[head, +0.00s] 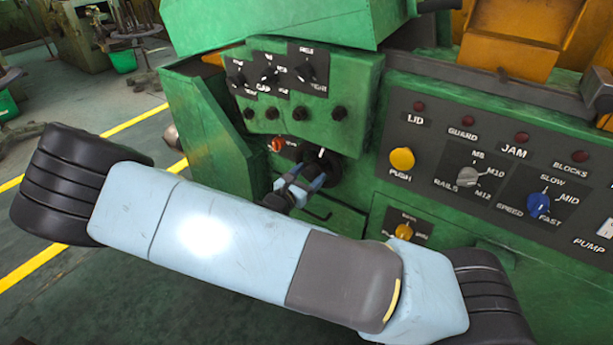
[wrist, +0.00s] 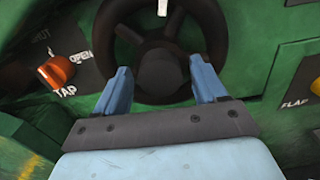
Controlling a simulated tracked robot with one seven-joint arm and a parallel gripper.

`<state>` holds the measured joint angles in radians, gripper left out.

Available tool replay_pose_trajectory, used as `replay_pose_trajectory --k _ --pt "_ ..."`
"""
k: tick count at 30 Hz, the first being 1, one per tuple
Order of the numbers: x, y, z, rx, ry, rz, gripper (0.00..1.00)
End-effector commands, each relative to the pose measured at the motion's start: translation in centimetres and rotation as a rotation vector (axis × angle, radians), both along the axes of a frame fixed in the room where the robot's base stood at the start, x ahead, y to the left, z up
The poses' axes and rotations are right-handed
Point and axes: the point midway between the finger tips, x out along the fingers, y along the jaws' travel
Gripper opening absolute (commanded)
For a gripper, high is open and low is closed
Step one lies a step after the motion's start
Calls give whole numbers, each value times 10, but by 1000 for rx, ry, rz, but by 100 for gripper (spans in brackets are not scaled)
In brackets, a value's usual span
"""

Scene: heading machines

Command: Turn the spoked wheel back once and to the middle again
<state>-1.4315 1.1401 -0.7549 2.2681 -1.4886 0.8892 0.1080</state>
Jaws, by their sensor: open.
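The spoked wheel (wrist: 208,27) is black, with a dark hub (wrist: 160,72) and spokes, and sits on the green machine front. A white mark (wrist: 163,7) is at the top of its rim in the wrist view. In the head view the wheel (head: 331,163) is partly hidden behind my gripper (head: 300,182). My gripper also shows in the wrist view (wrist: 160,84). Its two blue fingers are apart, one on each side of the hub, over the lower part of the wheel. I cannot tell whether they touch it.
An orange tap knob (wrist: 58,70) is left of the wheel, and a flap knob (wrist: 316,87) is to the right. In the head view a yellow push button (head: 402,159), a blue speed knob (head: 538,205) and several black knobs surround the area.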

Motion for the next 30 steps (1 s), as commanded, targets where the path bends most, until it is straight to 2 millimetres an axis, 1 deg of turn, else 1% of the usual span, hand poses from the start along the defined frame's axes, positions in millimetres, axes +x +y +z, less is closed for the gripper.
replay_pose_trajectory --k 4,26,30 --pt "0 0 0 0 0 0 70" --pt "0 1 0 1 1 2 0" --pt "0 1 0 0 1 1 0"
